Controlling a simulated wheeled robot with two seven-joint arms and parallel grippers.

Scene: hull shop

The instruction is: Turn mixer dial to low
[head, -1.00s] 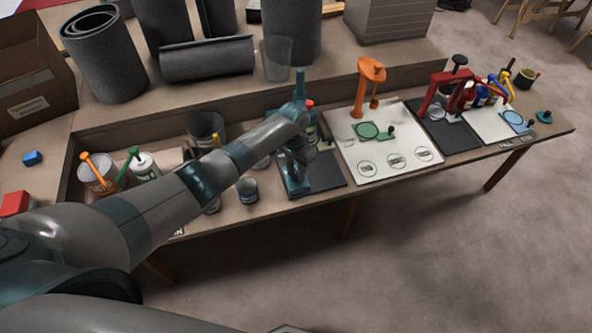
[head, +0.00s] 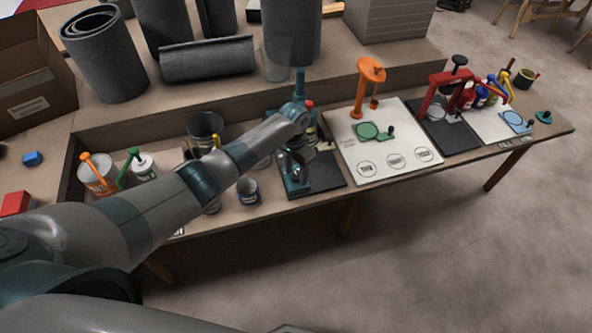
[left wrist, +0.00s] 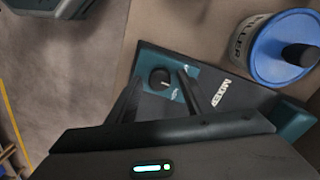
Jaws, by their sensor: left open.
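The mixer is a teal stand on a dark base, seen in the head view (head: 328,172) and in the left wrist view, where the base (left wrist: 205,80) carries the white word MIXER. Its dial (left wrist: 160,78) is a round black knob with a light pointer mark, on a teal panel with small lettering I cannot read. My left gripper (left wrist: 157,88) is open, its two dark fingers on either side of the dial as seen from the wrist. I cannot tell whether they touch it. In the head view my left gripper (head: 298,160) partly hides the mixer.
A can with a blue lid (left wrist: 285,45), lettered like FILLER, stands close beside the mixer. In the head view, a white board with an orange stand (head: 366,90) is right of the mixer. A red press (head: 432,95) is farther right. Cans (head: 98,177) stand at left.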

